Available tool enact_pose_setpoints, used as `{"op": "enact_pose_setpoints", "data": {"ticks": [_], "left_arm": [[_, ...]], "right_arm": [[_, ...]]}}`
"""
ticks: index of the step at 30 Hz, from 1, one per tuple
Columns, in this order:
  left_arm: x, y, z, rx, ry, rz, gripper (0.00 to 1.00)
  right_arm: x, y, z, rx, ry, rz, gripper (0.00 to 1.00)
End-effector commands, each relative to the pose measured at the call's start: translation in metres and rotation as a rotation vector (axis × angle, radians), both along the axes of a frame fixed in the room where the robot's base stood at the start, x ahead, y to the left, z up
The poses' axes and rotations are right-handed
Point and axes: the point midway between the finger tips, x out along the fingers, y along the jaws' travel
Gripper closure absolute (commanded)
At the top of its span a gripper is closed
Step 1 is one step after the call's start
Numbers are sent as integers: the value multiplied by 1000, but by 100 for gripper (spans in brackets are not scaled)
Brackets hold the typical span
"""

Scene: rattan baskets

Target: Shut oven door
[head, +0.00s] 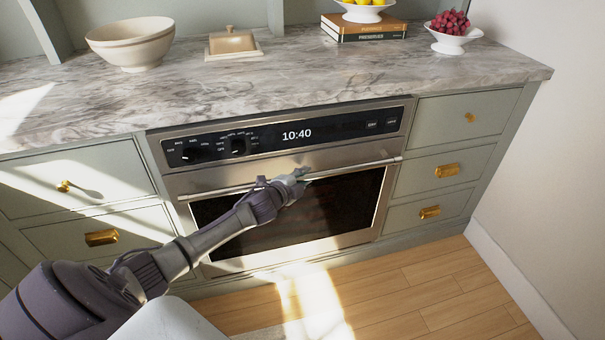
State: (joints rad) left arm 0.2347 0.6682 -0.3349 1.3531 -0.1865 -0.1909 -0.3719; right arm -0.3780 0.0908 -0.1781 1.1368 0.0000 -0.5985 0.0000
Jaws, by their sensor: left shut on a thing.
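The oven (330,215) is built into the cabinets under the counter, with a dark glass window and a black control panel (290,134) reading 10:40. Its door looks flush with the front, in the shut position. A long metal handle (350,168) runs across the top of the door. My left gripper (299,174) is at the middle of this handle, shut on it. The fingers are small in view and partly cover the handle. My left arm crosses the lower left part of the door. My right gripper is not in view.
Drawers with gold knobs flank the oven on the left (75,190) and right (440,160). The marble counter (300,75) above holds a bowl (131,45), a butter dish (232,43), books (363,33) and a fruit stand (451,42).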

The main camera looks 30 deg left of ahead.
Motion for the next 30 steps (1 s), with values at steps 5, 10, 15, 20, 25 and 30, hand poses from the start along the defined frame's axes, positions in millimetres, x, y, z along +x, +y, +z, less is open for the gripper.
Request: {"op": "enact_pose_setpoints", "data": {"ticks": [5, 10, 15, 20, 25, 30], "left_arm": [[2, 8, 5, 6, -7, 14, 100], [3, 8, 7, 6, -8, 15, 64], [2, 7, 5, 5, -7, 13, 49], [1, 6, 4, 4, -4, 10, 49], [-6, 5, 4, 3, -4, 9, 49], [-32, 4, 11, 6, -2, 7, 49]], "right_arm": [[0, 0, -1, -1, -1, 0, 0], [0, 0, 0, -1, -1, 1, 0], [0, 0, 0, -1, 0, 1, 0], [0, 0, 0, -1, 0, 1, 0], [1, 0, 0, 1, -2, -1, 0], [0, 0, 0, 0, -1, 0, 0]]}}
